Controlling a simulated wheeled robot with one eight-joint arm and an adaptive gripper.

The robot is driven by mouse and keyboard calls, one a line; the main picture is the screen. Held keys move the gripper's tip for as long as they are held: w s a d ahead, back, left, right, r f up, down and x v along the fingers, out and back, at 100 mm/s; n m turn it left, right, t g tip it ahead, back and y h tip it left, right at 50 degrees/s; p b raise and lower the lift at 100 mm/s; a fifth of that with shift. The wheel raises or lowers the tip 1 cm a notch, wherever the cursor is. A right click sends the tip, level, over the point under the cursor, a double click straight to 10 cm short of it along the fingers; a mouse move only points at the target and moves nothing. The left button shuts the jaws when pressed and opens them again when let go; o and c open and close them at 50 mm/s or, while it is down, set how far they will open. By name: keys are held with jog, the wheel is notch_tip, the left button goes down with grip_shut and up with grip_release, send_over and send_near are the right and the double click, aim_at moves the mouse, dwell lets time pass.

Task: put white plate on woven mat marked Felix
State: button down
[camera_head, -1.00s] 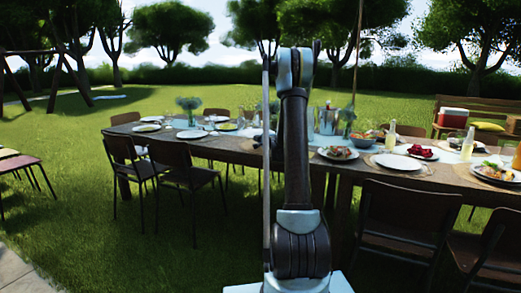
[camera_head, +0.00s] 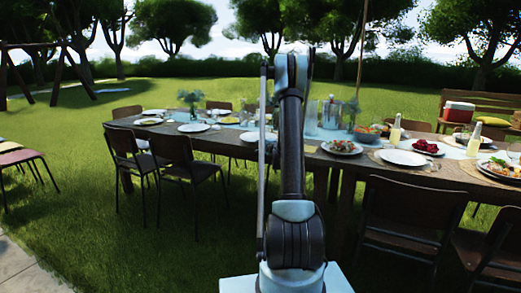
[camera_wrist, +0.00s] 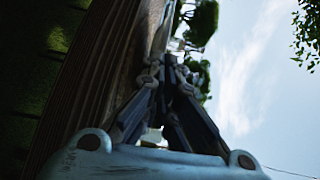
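Several white plates lie along the long wooden table in the head view. One empty white plate (camera_head: 402,157) lies on a woven mat (camera_head: 432,166) right of my arm. Another white plate (camera_head: 193,127) lies at the left part. No name on any mat is readable, so I cannot tell which is Felix's. My gripper (camera_wrist: 167,65) shows only in the wrist view, dark and tilted beside the table's wooden edge. Its fingertips are too dark to tell open from shut, and no plate is clearly in it.
The table (camera_head: 345,170) spans the view, with chairs (camera_head: 410,225) along its near side. Filled plates, bottles (camera_head: 474,140), a metal bucket (camera_head: 330,115) and a flower vase (camera_head: 190,100) stand on it. Open grass (camera_head: 100,250) lies at the front left.

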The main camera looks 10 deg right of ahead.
notch_tip(320, 180, down, 2)
jog(key=c, duration=2.1)
grip_release()
jog(key=shift+s, duration=0.1)
